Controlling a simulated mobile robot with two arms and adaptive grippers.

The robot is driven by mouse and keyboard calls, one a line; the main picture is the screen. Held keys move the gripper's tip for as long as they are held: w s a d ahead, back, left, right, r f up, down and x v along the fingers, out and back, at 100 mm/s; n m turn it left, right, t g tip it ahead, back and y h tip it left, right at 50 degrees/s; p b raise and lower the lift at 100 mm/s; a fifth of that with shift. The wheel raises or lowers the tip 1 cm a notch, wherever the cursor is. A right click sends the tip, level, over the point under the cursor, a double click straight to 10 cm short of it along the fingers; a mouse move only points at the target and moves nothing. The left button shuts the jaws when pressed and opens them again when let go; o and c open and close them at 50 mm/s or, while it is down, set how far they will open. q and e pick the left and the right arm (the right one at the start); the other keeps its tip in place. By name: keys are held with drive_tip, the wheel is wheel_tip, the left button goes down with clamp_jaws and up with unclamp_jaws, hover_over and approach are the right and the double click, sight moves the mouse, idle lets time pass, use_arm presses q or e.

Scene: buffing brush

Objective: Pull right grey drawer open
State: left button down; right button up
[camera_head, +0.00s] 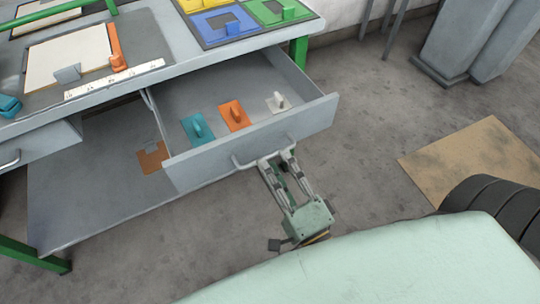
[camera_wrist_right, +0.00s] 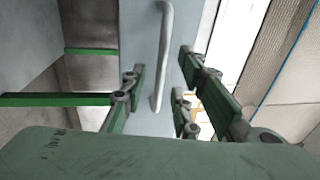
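The right grey drawer (camera_head: 320,112) is pulled well out of the workbench, and its inside shows. Its curved metal handle (camera_head: 240,162) is on the front panel. My right gripper (camera_head: 278,156) is at the handle's right part. In the right wrist view the handle (camera_wrist_right: 164,50) runs between the spread fingers, with gaps visible on both sides, so the gripper looks open around it. Contact is not clear. In the drawer lie a teal pad (camera_head: 198,129), an orange pad (camera_head: 234,115) and a white pad (camera_head: 277,102), each with a grip. My left gripper is out of view.
The workbench top (camera_head: 190,50) holds a board, a ruler and coloured trays. Another grey drawer (camera_head: 40,145) is at the left. An orange-brown piece (camera_head: 152,158) lies on the lower shelf. A cardboard sheet (camera_head: 470,160) lies on the floor at right. Floor in front of the drawer is partly clear.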

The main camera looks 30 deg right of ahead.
drive_tip(key=s+f, duration=0.1)
drive_tip(key=s, duration=0.7)
drive_tip(key=shift+s+f, duration=0.15)
drive_tip(key=shift+f, duration=0.15)
drive_tip(key=shift+d, duration=0.1)
